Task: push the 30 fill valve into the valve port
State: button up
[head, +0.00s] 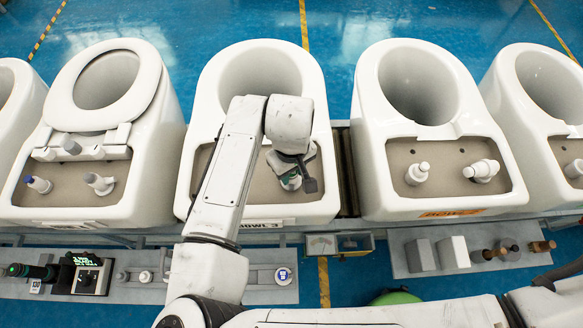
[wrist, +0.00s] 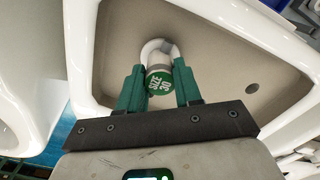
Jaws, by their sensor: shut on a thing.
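The 30 fill valve (wrist: 158,84) has a green cap marked "SIZE 30" and a white and grey body. It sits between the two green fingers of my gripper (wrist: 160,90), which is shut on it. In the head view my gripper (head: 292,182) is over the right part of the tan deck of the middle toilet (head: 225,85), and the valve's green cap shows there partly. The wrist view looks down on the deck. A small dark hole (wrist: 252,88) lies open in the deck, to the right of the valve. Whether the valve's lower end is in a port is hidden.
Toilets stand on both sides in a conveyor row; the right one (head: 420,90) holds two white fittings. Low shelves in front carry a device with a display (head: 87,274), grey blocks (head: 437,254) and brown-and-black parts (head: 508,251). The deck's raised white rim surrounds my gripper.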

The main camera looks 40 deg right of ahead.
jog(key=shift+f, duration=0.4)
jog(key=o, duration=1.1)
jog(key=shift+c, duration=0.2)
jog(key=shift+r, duration=0.1)
notch_tip(320, 180, up, 11)
jog(key=b, duration=0.2)
